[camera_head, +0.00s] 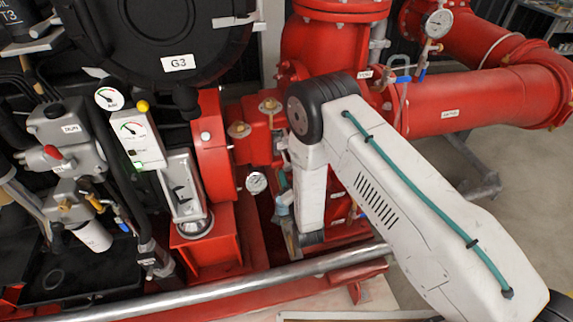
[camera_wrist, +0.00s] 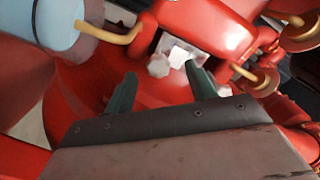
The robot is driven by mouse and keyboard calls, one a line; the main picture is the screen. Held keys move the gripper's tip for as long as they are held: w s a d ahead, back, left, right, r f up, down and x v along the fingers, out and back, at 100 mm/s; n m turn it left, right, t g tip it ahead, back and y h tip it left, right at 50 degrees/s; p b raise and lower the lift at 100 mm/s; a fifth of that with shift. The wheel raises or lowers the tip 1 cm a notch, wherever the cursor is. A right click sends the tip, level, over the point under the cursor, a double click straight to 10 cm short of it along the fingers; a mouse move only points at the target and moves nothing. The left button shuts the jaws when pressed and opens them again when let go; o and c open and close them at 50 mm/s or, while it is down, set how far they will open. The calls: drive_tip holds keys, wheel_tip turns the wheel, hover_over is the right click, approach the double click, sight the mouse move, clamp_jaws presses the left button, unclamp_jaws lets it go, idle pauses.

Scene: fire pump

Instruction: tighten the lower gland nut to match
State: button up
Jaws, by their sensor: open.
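In the wrist view my gripper (camera_wrist: 161,84) is open, its two dark green fingers pointing at the red pump casing (camera_wrist: 90,95). A small pale, nut-like piece (camera_wrist: 158,66) shows just past the gap between the fingertips, and nothing is held. A whitish block (camera_wrist: 180,54) sits beside it in a red recess, close to the right fingertip. I cannot tell for sure which of these is the lower gland nut. In the head view my forearm and wrist hang in front of the pump and hide most of that spot.
A light blue cylinder (camera_wrist: 62,22) with a bent brass tube (camera_wrist: 118,34) is close at left in the wrist view. Brass fittings (camera_wrist: 256,80) stand at right. In the head view a small gauge (camera_head: 256,183) and a metal rail (camera_head: 215,292) are near my wrist.

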sight(288, 170)
drive_tip(key=x, duration=0.4)
drive_tip(key=d+x, duration=0.1)
drive_tip(key=x, duration=0.1)
drive_tip(key=shift+w+a, duration=0.1)
drive_tip(key=shift+w, duration=0.25)
drive_tip(key=c, duration=1)
